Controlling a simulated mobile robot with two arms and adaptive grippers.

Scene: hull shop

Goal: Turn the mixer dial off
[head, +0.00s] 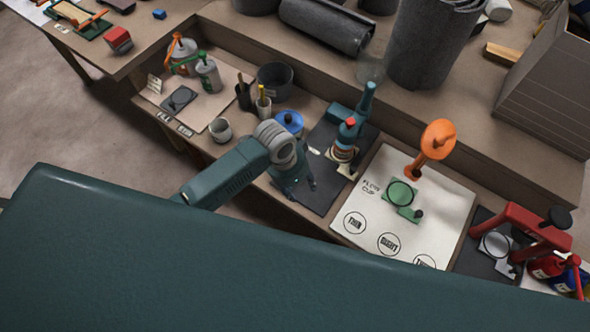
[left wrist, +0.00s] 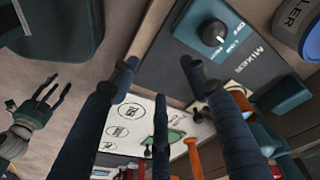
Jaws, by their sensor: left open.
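The mixer (head: 367,97) is a teal stand on a dark mat in the head view. In the left wrist view a teal box (left wrist: 196,22) beside the word MIXER carries a round black dial (left wrist: 212,32) with a small white mark. My left gripper (head: 303,187) is over the dark mat, in front of the mixer. In the left wrist view its dark fingers (left wrist: 160,68) are spread and empty, apart from the dial. My right gripper (left wrist: 52,98) shows at the left there, its fingers apart. The head view does not show the dial clearly.
A white board (head: 345,222) with printed circles and a green-and-orange device lies right of the mat. A blue-lidded can (head: 288,122) and a grey cup (head: 221,130) stand left of the mixer. A red press (head: 520,228) stands at the far right.

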